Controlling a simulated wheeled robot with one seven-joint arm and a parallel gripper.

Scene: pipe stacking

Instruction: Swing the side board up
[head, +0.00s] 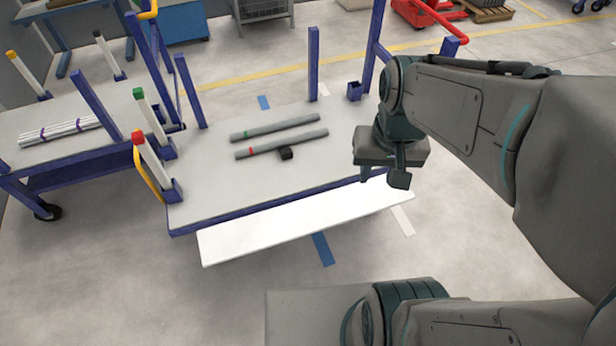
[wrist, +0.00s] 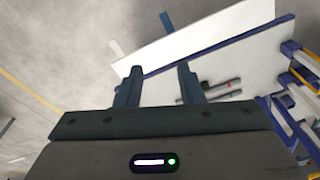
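The side board (head: 300,228) is a long white panel along the near edge of the blue-framed cart (head: 235,208), folded down outward from the deck. In the wrist view the side board (wrist: 200,35) runs slanting across the top, beyond my fingertips. My gripper (head: 384,178) hangs near the right end of the board in the head view, apart from it as far as I can tell. The wrist view shows my gripper (wrist: 160,82) with its two fingers spread and nothing between them.
Two grey pipes, one with a green band (head: 275,127) and one with a red band (head: 282,144), lie on the deck beside a small black block (head: 285,153). Blue posts (head: 313,64) rise from the cart. A second cart (head: 60,150) with white pipes stands left. Floor in front is clear.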

